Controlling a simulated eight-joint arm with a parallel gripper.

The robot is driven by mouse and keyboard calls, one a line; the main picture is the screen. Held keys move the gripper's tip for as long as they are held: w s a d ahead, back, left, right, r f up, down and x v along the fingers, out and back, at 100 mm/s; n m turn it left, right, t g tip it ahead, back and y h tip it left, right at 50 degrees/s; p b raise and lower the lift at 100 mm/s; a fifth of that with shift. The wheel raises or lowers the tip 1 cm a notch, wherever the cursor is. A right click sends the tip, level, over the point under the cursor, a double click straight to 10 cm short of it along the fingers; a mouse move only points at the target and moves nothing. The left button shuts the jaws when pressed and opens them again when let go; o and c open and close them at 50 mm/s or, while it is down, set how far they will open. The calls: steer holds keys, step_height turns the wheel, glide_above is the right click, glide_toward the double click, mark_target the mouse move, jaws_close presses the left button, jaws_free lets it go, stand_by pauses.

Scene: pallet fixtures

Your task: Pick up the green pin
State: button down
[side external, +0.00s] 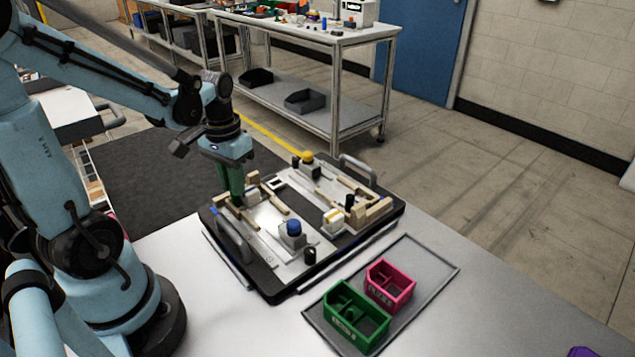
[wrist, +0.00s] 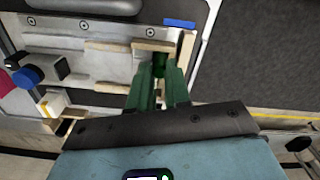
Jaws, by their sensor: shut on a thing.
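My gripper (side external: 236,198) points down at the left end of the black pallet (side external: 270,290) in the side external view. In the wrist view its two green fingers (wrist: 160,84) are closed around the green pin (wrist: 160,62), a dark green piece between the fingertips. The pin is beside pale wooden blocks (wrist: 150,46) on the metal fixture plate (wrist: 85,68). Its lower part is hidden, so I cannot tell whether it is seated or raised. In the side external view the fingers hide the pin.
The pallet also carries a blue-topped block (side external: 293,232), a yellow-topped block (side external: 307,160), small black pins and wooden rails. A handle (side external: 233,240) rises near my gripper. A grey tray (side external: 440,268) at the right holds a green bin (side external: 350,318) and a pink bin (side external: 391,285).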

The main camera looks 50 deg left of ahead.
steer(key=shift+r, duration=0.1)
stand_by(0.3)
steer(key=shift+r, duration=0.65)
steer(key=r, duration=0.3)
steer(key=shift+d+r, duration=0.25)
steer(key=shift+d, duration=0.15)
steer(key=s+d+r, duration=0.1)
steer(key=d+r, duration=0.5)
steer(key=d, duration=0.4)
steer(key=w+a+f+m, duration=0.1)
steer(key=a+m, duration=0.3)
steer(key=a, duration=0.4)
steer(key=shift+f, duration=3.8)
steer(key=shift+f, duration=1)
